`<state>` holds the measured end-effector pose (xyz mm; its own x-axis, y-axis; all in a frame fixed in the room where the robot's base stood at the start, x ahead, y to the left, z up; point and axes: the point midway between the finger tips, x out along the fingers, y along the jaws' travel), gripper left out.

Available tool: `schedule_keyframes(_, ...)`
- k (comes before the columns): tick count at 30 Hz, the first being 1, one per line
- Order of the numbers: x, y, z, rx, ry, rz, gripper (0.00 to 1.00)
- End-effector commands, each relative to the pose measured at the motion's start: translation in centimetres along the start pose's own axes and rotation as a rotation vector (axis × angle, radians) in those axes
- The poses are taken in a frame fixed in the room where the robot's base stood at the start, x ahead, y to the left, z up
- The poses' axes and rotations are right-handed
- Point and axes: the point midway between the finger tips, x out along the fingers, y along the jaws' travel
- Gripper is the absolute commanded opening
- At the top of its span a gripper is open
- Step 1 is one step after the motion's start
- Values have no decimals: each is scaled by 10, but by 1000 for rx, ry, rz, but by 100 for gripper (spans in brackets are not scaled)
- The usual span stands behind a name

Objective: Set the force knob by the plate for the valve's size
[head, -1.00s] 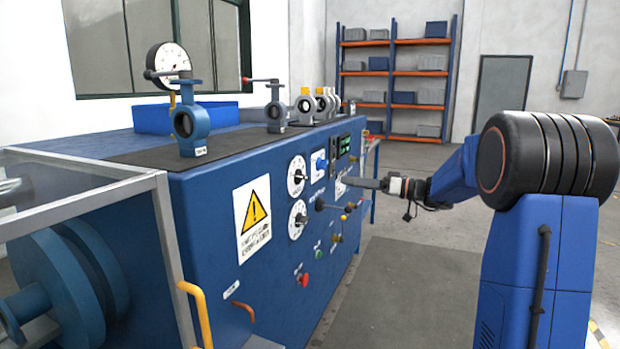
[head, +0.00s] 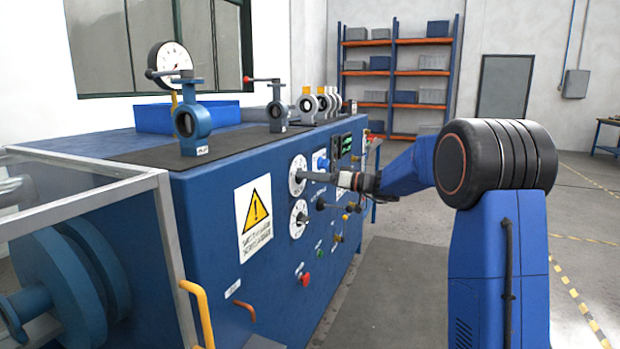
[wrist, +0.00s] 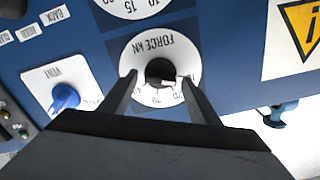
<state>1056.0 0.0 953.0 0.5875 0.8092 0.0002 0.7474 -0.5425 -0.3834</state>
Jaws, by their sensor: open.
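The force dial (wrist: 160,48) has a white face marked "FORCE kN", upside down in the wrist view, with a black knob (wrist: 160,69) at its centre. It is the upper dial (head: 297,174) on the blue cabinet in the head view. My gripper (wrist: 159,78) is open, its two dark fingers on either side of the knob; I cannot tell if they touch it. In the head view my gripper (head: 309,177) points at this dial. A blue butterfly valve (head: 190,124) with a small white tag (head: 201,151) stands on the cabinet top; the tag is unreadable.
A second dial (head: 298,218) sits below. A blue switch (wrist: 66,97) is beside the force dial. A yellow warning sign (head: 254,214) and a red button (head: 305,279) are on the cabinet front. The floor (head: 395,285) in front is clear.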

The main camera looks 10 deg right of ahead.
Motion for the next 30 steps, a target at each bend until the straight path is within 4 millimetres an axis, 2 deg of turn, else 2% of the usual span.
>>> schedule_keyframes(10, 4, 0, 0, 0, 0, 1, 56)
schedule_keyframes(11, 4, 0, 0, 0, 0, 1, 54)
schedule_keyframes(15, 4, 0, 0, 0, 0, 1, 20)
schedule_keyframes(23, 4, 0, 0, 12, 0, 1, 20)
schedule_keyframes(30, 4, 1, 0, 106, 0, 1, 20)
